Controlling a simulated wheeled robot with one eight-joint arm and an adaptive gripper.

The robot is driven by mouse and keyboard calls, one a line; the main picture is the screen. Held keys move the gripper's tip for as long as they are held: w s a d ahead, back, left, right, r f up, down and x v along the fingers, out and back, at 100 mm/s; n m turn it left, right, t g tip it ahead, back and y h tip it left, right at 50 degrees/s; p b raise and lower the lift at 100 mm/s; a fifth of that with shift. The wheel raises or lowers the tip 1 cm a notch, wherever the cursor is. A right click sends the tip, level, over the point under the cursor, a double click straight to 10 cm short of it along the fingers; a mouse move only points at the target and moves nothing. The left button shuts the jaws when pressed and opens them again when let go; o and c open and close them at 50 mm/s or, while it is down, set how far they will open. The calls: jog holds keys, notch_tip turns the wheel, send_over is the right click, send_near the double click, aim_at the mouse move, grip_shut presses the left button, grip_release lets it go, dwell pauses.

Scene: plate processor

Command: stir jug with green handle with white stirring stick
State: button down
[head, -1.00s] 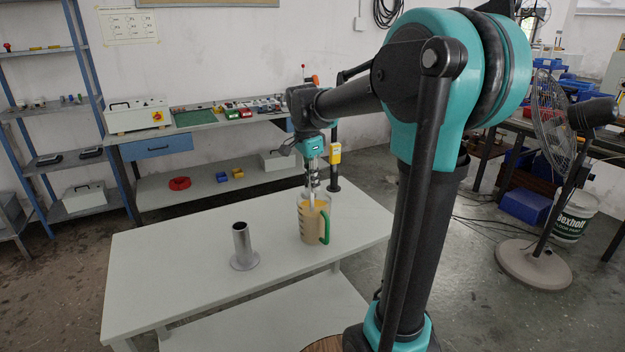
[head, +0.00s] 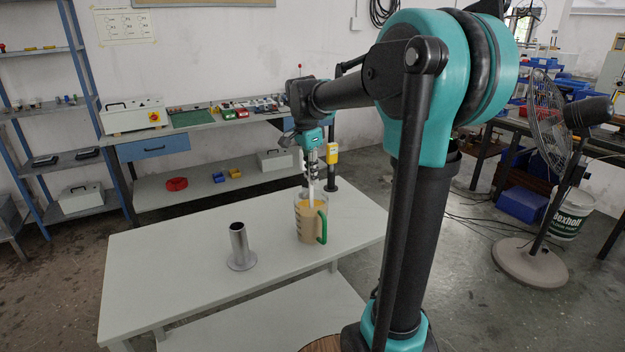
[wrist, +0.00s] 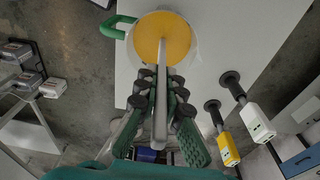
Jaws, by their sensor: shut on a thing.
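The jug with the green handle (head: 309,223) stands upright on the white table and holds a tan-yellow liquid. Its round yellow top and green handle also show in the wrist view (wrist: 164,37). My gripper (head: 309,172) is above the jug, pointing down. It is shut on the white stirring stick (wrist: 161,100), which runs from between the fingers into the jug. In the head view the stick (head: 311,192) enters the liquid, and its lower end is hidden there.
A grey metal cylinder on a round base (head: 240,248) stands left of the jug on the white table (head: 180,266). A black post with a yellow box (head: 332,156) stands behind the jug. The table's left part is clear.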

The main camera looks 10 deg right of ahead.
jog(key=shift+r, duration=6.6)
